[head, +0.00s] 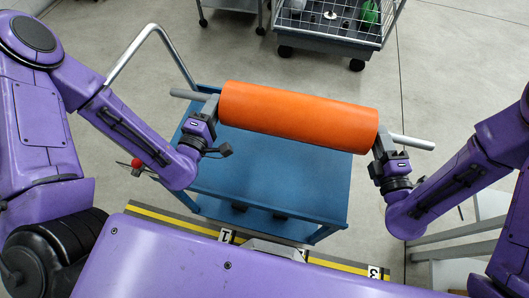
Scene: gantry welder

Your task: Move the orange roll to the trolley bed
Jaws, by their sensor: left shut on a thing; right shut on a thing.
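The orange roll (298,115) lies sideways in the head view, with a grey metal bar sticking out of each end. My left gripper (208,105) is shut on the bar at the roll's left end. My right gripper (382,141) is shut on the bar at its right end. The blue trolley bed (275,178) lies below the roll in the picture, and the roll covers its far part. The roll appears held above the bed; the gap between them cannot be seen. The trolley's grey handle (150,40) rises at the left.
A wire-sided cart (335,28) with small items stands at the back, and another wheeled stand (232,5) is left of it. A yellow and black striped edge (180,221) runs along the front. Grey rails (455,240) are at the right. Open floor (450,90) lies at the right.

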